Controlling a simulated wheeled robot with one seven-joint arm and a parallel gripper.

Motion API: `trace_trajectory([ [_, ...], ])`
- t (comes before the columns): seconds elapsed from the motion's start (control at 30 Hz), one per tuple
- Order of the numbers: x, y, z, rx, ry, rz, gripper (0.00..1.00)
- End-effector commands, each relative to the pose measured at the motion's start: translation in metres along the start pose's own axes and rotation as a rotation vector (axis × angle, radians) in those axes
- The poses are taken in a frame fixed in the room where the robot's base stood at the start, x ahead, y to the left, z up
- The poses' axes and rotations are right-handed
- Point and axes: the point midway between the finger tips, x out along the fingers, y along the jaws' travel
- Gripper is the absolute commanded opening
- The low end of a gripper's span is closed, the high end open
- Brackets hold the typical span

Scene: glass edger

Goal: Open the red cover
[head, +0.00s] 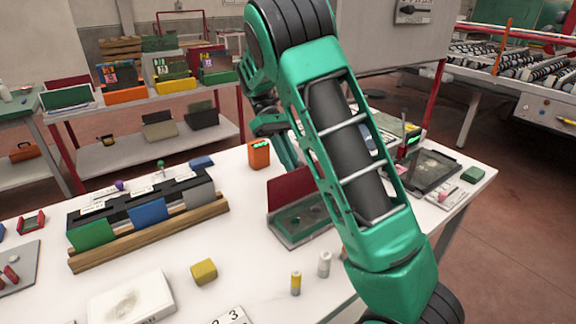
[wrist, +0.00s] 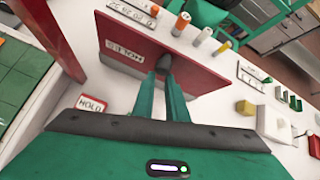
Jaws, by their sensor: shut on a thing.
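The red cover (head: 290,188) stands raised, close to upright, along the back side of a grey-green box (head: 298,228) with round recesses in its top. My arm hides the cover's right part in the head view. In the wrist view the red cover (wrist: 205,65) is a broad panel with a white label. My gripper (wrist: 164,72) has its two green fingers close together on a small dark knob on that panel.
A rack with green, blue and grey panels (head: 148,211) stands left of the box. A yellow block (head: 203,271) and small cylinders (head: 324,264) stand in front. An orange block (head: 259,154) is behind it. A HOLD card (wrist: 92,103) lies near my gripper.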

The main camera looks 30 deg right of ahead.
Motion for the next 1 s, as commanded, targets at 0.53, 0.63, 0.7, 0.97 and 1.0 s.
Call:
trace_trajectory([
  [0.53, -0.001, 0.006, 0.004, 0.013, 0.007, -0.005, 0.37],
  [0.63, -0.005, 0.006, 0.004, 0.012, 0.007, -0.004, 0.37],
  [0.7, -0.013, 0.006, 0.003, 0.012, 0.008, -0.003, 0.37],
  [0.97, -0.051, 0.008, 0.003, 0.013, 0.010, -0.004, 0.37],
  [1.0, -0.056, 0.008, 0.003, 0.013, 0.008, -0.006, 0.37],
])
